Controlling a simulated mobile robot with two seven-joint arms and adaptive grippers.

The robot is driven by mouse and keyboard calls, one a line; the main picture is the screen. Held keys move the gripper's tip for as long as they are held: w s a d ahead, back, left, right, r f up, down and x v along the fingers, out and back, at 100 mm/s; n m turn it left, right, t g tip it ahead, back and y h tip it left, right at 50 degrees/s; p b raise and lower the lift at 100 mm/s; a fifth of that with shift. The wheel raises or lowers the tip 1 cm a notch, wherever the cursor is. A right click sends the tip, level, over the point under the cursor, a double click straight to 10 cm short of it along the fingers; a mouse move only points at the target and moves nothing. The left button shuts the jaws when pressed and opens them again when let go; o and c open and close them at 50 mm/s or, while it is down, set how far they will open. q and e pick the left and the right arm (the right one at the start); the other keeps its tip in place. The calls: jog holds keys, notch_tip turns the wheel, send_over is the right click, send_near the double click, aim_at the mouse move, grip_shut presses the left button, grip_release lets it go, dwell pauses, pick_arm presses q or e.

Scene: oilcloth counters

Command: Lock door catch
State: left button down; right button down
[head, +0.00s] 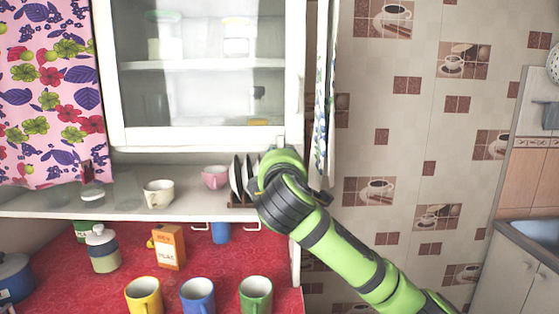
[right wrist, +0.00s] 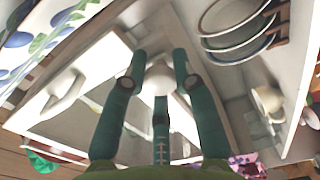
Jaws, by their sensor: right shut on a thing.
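The glass-fronted white cabinet door (head: 200,137) is at the top of the head view and looks closed against its frame. A small pale catch (head: 281,141) shows at its lower right corner, partly hidden by my right arm. My right gripper is mostly hidden behind its own wrist there. In the right wrist view, my right gripper (right wrist: 158,77) has its dark green fingers around a small pale rounded piece (right wrist: 159,82), which looks like the catch. Its exact turn cannot be told. My left gripper is in neither view.
Plates (head: 236,176) in a rack stand close beside my right wrist on the open shelf (head: 110,204). A pink cup (head: 215,177) and a white cup (head: 159,193) are left of them. Several mugs stand on the red counter (head: 217,262) below. A patterned cloth (head: 322,110) hangs right of the door.

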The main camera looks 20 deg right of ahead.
jog(key=shift+d+r, duration=0.15)
jog(key=shift+d, duration=0.05)
jog(key=c, duration=1.1)
grip_release()
jog(key=shift+c, duration=0.2)
jog(key=shift+o, duration=0.8)
jog(key=shift+s+d, duration=0.1)
jog(key=shift+d, duration=0.05)
jog(key=shift+s+a, duration=0.1)
jog(key=shift+a, duration=0.15)
jog(key=v, duration=1.1)
jog(key=shift+s, duration=0.4)
